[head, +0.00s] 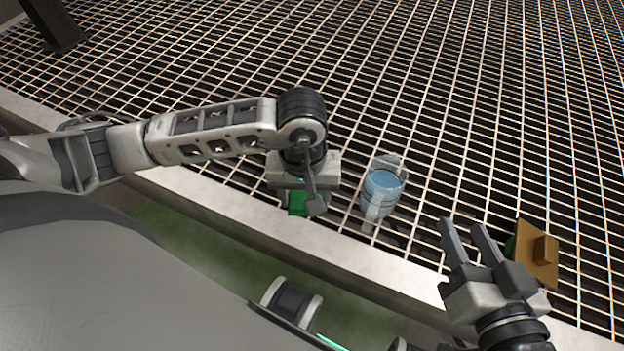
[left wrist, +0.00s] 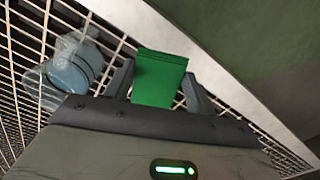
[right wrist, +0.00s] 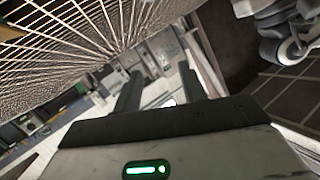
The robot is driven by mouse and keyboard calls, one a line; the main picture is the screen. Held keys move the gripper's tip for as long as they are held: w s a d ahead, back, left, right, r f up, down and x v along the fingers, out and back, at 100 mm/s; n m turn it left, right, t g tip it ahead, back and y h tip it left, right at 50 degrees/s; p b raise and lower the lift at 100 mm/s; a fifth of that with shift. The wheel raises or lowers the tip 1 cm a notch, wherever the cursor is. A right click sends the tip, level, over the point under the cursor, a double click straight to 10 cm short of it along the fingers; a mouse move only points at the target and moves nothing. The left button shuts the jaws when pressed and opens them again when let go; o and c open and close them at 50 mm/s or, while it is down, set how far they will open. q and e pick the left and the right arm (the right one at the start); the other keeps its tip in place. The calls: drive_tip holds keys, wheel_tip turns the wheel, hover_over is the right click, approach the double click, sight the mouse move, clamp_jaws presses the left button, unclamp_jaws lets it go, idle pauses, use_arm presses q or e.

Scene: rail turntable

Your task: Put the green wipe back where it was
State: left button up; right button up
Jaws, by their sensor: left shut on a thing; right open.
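The green wipe (left wrist: 158,78) is a flat green block between the fingers of my left gripper (left wrist: 160,90) in the left wrist view. In the head view part of the wipe (head: 297,201) shows below my left gripper (head: 300,195), which hides the rest. My left gripper is shut on it, above the grid near its pale edge. I cannot tell whether the wipe touches the grid. My right gripper (head: 465,238) is open and empty at the lower right of the head view; its fingers (right wrist: 163,95) stand apart in the right wrist view.
A clear container with blue contents (head: 383,188) stands on the grid just right of my left gripper; it also shows in the left wrist view (left wrist: 72,68). The grid (head: 430,80) behind is clear.

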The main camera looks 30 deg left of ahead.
use_arm(q)
drive_tip(key=w+a+f+b, duration=0.1)
drive_tip(key=w+f, duration=0.1)
drive_tip(key=w, duration=0.1)
drive_tip(key=w+a+f+b, duration=0.1)
drive_tip(key=w+f+b, duration=0.1)
drive_tip(key=w+f, duration=0.1)
drive_tip(key=w+a+f+b, duration=0.1)
drive_tip(key=w+a+f, duration=0.1)
drive_tip(key=w+f, duration=0.1)
drive_tip(key=shift+w+f+b, duration=0.1)
drive_tip(key=shift+w+b, duration=0.2)
drive_tip(key=shift+w, duration=0.35)
drive_tip(key=shift+w+a+f, duration=0.1)
drive_tip(key=shift+w+f, duration=0.05)
drive_tip(key=f, duration=0.1)
drive_tip(key=f+b, duration=0.1)
drive_tip(key=f, duration=0.1)
drive_tip(key=shift+w+a+f+b, duration=0.1)
drive_tip(key=shift+w+b, duration=0.15)
drive_tip(key=shift+b, duration=0.05)
drive_tip(key=shift+f, duration=0.15)
use_arm(e)
drive_tip(key=r+t+y, duration=0.1)
drive_tip(key=w+r+t, duration=0.1)
drive_tip(key=w+r+t+y, duration=0.1)
drive_tip(key=r, duration=0.1)
drive_tip(key=shift+a+y, duration=0.3)
use_arm(q)
drive_tip(key=shift+f, duration=0.1)
